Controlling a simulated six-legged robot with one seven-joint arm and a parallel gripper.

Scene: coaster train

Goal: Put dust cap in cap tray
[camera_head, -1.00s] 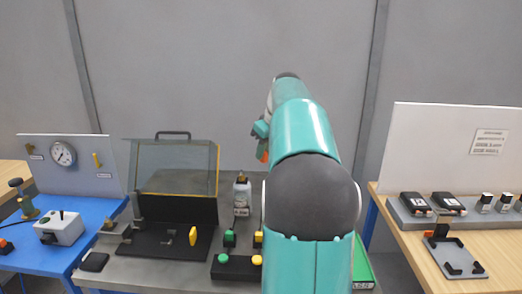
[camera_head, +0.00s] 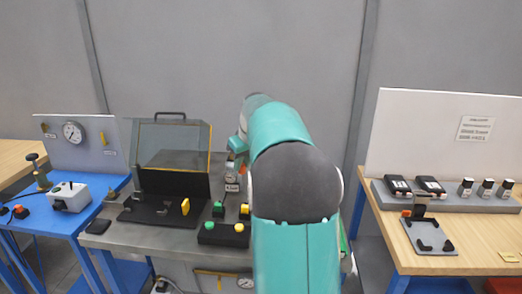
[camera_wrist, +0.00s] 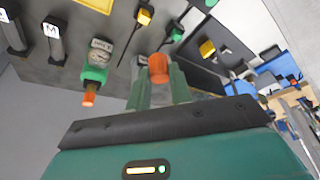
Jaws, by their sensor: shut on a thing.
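An orange cap (camera_wrist: 158,68), which looks like the dust cap, sits between the fingertips of my gripper (camera_wrist: 160,82) in the wrist view. My gripper is shut on it. In the head view my gripper (camera_head: 238,148) is mostly hidden behind my teal arm, with a small orange spot below it near a labelled grey-and-white device. In the wrist view another orange tip (camera_wrist: 88,98) shows on a green fitting left of my fingers, apart from them. I cannot pick out the cap tray with certainty; my arm covers the right part of the middle bench.
The grey middle bench (camera_head: 135,238) carries a clear-lidded box (camera_head: 176,145) and a button box (camera_head: 223,233). A blue bench (camera_head: 88,186) stands at left. A wooden table (camera_head: 480,233) at right holds several devices and a black stand (camera_head: 428,235). A gap separates the benches.

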